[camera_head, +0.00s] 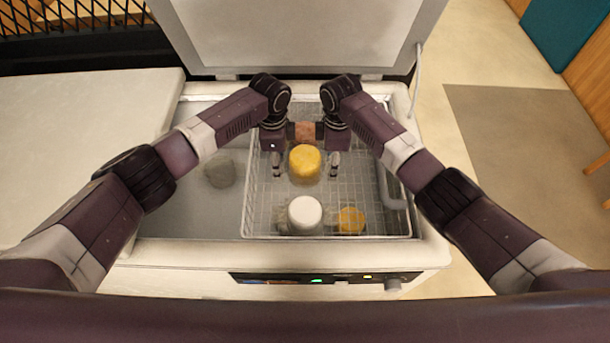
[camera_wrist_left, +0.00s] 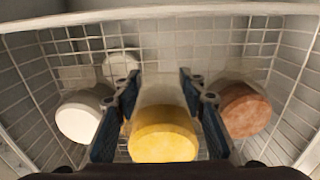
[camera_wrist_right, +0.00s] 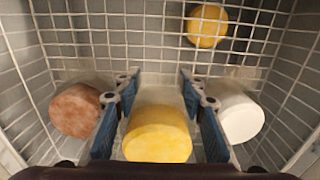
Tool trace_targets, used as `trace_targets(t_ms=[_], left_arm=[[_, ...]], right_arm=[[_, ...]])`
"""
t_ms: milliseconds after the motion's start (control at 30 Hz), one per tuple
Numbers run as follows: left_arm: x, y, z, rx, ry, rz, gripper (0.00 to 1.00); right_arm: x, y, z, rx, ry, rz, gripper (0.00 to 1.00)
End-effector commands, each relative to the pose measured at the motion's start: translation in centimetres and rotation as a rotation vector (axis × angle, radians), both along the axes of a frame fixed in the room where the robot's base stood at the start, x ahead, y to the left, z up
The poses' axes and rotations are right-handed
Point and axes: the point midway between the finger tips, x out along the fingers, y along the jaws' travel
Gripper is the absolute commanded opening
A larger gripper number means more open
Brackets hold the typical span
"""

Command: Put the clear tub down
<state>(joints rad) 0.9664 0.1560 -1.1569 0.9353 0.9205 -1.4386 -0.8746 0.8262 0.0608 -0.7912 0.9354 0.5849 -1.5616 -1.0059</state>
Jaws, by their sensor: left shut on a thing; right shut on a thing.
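The clear tub (camera_head: 305,162) has see-through walls and a yellow top or filling. It is between my two grippers, inside the wire basket (camera_head: 250,200) of the open chest. My left gripper (camera_head: 277,166) is shut on its left side and my right gripper (camera_head: 335,166) on its right side. The tub also shows between the fingers in the left wrist view (camera_wrist_left: 163,135) and in the right wrist view (camera_wrist_right: 157,135). It looks upright. I cannot tell whether its bottom touches the basket floor.
A white-topped tub (camera_head: 305,212) and a smaller-looking yellow one (camera_head: 351,220) stand at the basket's near side. A brown-topped tub (camera_head: 305,131) is at the far side. A dim grey round thing (camera_head: 219,172) lies left of the basket. The raised lid (camera_head: 300,35) stands behind.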

Motion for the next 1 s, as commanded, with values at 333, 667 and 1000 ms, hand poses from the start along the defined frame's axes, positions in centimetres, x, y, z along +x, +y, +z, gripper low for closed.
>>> trace_targets(t_ms=[333,667,1000], left_arm=[[0.1,0.0,0.1,0.0,-0.001,0.0,0.13],[-0.1,0.0,0.4,0.0,-0.001,0.0,0.13],[-1.1,0.0,2.7,-0.002,-0.002,-0.002,0.13]], right_arm=[[0.0,0.0,0.0,-0.001,-0.001,0.0,0.13],[-0.1,0.0,0.4,-0.001,-0.001,-0.001,0.13],[-1.1,0.0,2.6,0.0,-0.002,0.001,0.13]])
